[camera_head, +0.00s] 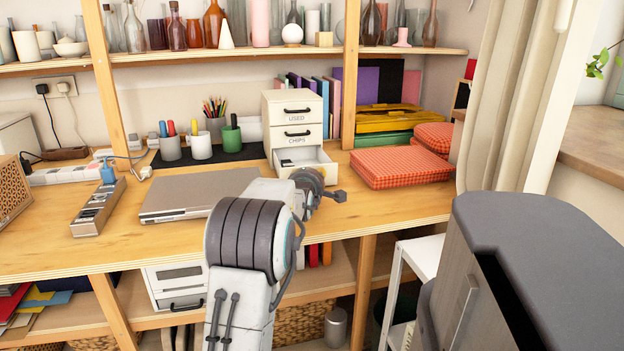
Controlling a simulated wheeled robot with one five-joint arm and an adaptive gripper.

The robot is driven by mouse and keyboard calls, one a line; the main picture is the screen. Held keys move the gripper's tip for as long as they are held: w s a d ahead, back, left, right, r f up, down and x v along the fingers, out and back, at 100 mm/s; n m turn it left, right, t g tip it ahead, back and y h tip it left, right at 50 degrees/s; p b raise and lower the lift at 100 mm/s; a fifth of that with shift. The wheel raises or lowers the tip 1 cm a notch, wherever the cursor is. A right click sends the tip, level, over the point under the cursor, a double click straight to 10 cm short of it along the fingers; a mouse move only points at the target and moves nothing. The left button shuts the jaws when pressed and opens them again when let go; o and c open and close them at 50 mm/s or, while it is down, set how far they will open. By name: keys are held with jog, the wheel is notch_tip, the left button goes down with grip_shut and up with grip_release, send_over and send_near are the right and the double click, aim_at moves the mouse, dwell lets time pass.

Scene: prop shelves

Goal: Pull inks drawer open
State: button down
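A small white drawer unit (278,106) stands on the wooden desk. Its top drawer (297,112) reads USED and its middle drawer (299,135) reads CHIPS; both are closed and have black handles. The bottom drawer (318,158) sticks out of the unit, with small items visible inside. Its label and handle are hidden behind my arm, so I cannot read INKS on it. My gripper (338,196) is just in front of the bottom drawer, low over the desk. Its fingers are small and partly hidden, and I cannot tell whether they touch the handle.
A closed laptop (196,194) lies left of my arm. Pen cups (201,145) stand on a dark mat at left. Another white drawer unit (172,274) sits under the desk. A grey cabinet (540,240) is close at right.

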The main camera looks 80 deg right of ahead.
jog(key=shift+s+a+f, duration=0.1)
jog(key=shift+s+f, duration=0.05)
jog(key=shift+f, duration=0.05)
jog(key=c, duration=1.5)
grip_release()
jog(key=o, duration=0.3)
jog(key=shift+r, duration=0.1)
jog(key=shift+a+r, duration=0.4)
jog(key=shift+a, duration=1.55)
jog(key=shift+a+r, duration=0.35)
jog(key=shift+a, duration=1.6)
jog(key=shift+a+r, duration=0.4)
jog(key=shift+a, duration=1.55)
